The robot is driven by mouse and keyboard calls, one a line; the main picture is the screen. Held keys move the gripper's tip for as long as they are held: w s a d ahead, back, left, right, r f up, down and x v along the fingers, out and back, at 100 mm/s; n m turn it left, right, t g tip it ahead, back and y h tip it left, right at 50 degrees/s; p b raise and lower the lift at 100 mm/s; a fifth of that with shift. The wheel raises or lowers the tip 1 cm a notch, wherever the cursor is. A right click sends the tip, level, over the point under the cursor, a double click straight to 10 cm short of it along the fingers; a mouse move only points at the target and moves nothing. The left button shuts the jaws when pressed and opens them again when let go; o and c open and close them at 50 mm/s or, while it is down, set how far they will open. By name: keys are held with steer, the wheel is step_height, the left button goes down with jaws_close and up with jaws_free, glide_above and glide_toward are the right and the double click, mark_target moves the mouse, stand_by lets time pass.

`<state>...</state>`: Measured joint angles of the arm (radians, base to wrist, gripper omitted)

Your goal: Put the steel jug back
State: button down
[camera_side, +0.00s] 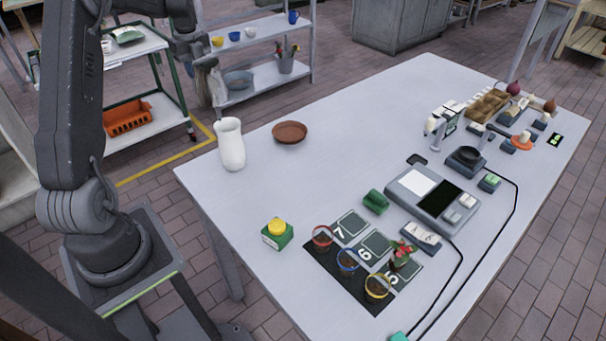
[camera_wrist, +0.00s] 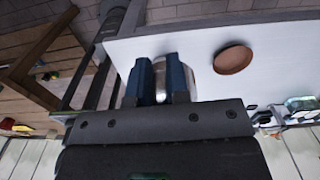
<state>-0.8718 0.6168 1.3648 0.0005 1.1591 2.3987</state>
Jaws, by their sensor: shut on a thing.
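My gripper (camera_side: 204,62) is raised beyond the table's far left corner, in front of the shelf unit. It is shut on a grey, metallic-looking thing (camera_side: 214,88), which appears to be the steel jug, hanging in the air below it; its details are small and partly hidden. In the wrist view the blue fingers (camera_wrist: 160,80) are close together, with a narrow grey surface between them. A pale, shiny curved surface shows just right of the fingers; I cannot tell what it belongs to. A white vase-like jug (camera_side: 231,146) stands upright on the table (camera_side: 250,195), below and right of my gripper.
A terracotta dish (camera_side: 289,132) lies right of the white jug. A shelf unit (camera_side: 262,85) with cups and a bucket stands behind, a trolley (camera_side: 150,45) to the left. Pots, a scale (camera_side: 432,200) and cables occupy the table's right and front.

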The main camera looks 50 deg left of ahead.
steer(key=w+d+f, duration=0.1)
steer(key=w+d, duration=0.4)
steer(key=d, duration=0.8)
steer(key=w+d, duration=0.5)
steer(key=d, duration=0.9)
steer(key=shift+m, duration=0.3)
steer(key=f, duration=1.4)
steer(key=shift+a, duration=0.25)
steer(key=shift+f, duration=0.15)
steer(key=c, duration=1.1)
jaws_free()
